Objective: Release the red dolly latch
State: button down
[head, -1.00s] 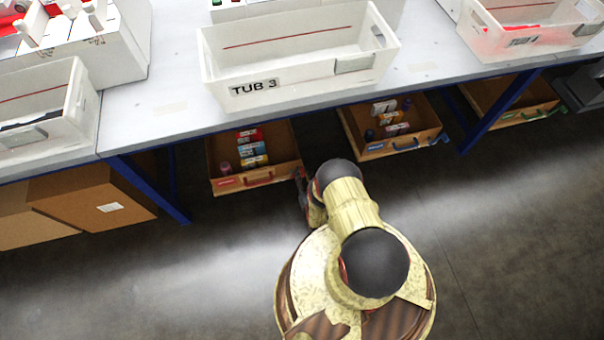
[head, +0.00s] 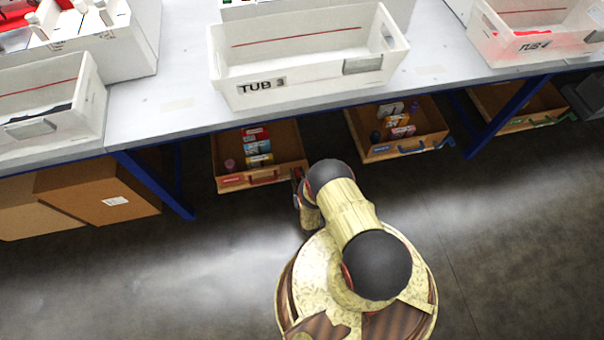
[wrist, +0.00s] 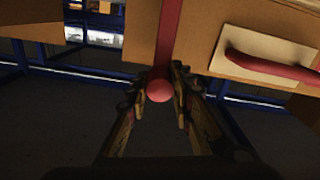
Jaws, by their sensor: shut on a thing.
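The red dolly latch is a red bar (wrist: 168,40) with a round red knob (wrist: 159,91) at its near end in the wrist view. My gripper (wrist: 157,82) is shut on the latch, with one finger on each side near the knob. The wooden dolly with the red handle (wrist: 270,68) is to the right of the bar. In the head view this dolly (head: 230,183) sits under the bench, with my arm at its right front corner. My arm mostly hides the latch and fingers there.
A second dolly (head: 380,153) with a blue handle and a third (head: 520,123) with green fittings stand to the right. A blue bench leg (head: 150,185) and cardboard boxes (head: 100,195) are to the left. White tubs stand on the bench (head: 155,120). The floor in front is clear.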

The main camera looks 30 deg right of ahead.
jog(key=shift+w+a+f+n, duration=0.2)
jog(key=shift+a+n, duration=0.5)
jog(key=shift+n, duration=0.25)
jog(key=shift+w+a+f+n, duration=0.15)
jog(key=shift+a+f+n, duration=0.1)
jog(key=shift+a+n, duration=0.6)
jog(key=shift+w+a+f+n, duration=0.2)
jog(key=shift+a+n, duration=0.3)
jog(key=shift+n, duration=0.6)
jog(key=c, duration=1.5)
grip_release()
jog(key=shift+c, duration=0.2)
notch_tip(320, 180, up, 10)
